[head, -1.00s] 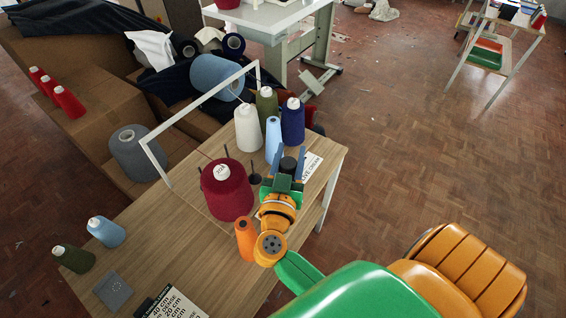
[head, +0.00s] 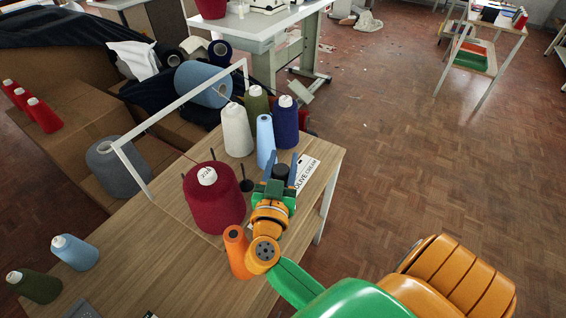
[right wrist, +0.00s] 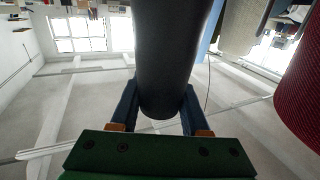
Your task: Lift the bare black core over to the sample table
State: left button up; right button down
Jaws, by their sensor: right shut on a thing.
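The bare black core (head: 281,172) stands upright between the blue fingers of my right gripper (head: 281,166), at the right part of the wooden table. In the right wrist view the dark core (right wrist: 167,70) fills the middle, with a blue finger against each side, so the right gripper (right wrist: 160,112) is shut on it. The green palm hides the core's lower part in the head view, and I cannot tell whether it touches the table. A table with coloured things on top (head: 497,23) stands far off at top right, possibly the sample table. My left gripper is out of view.
On the wooden table (head: 150,250), a maroon cone (head: 214,205) and an orange cone (head: 236,250) stand beside my right gripper. White (head: 237,130), light blue (head: 265,140) and navy (head: 285,122) cones stand behind it. A white frame (head: 185,115) rises at left.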

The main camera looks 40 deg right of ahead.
dwell(0.3)
jog(key=shift+f, duration=0.3)
jog(key=shift+c, duration=1.5)
grip_release()
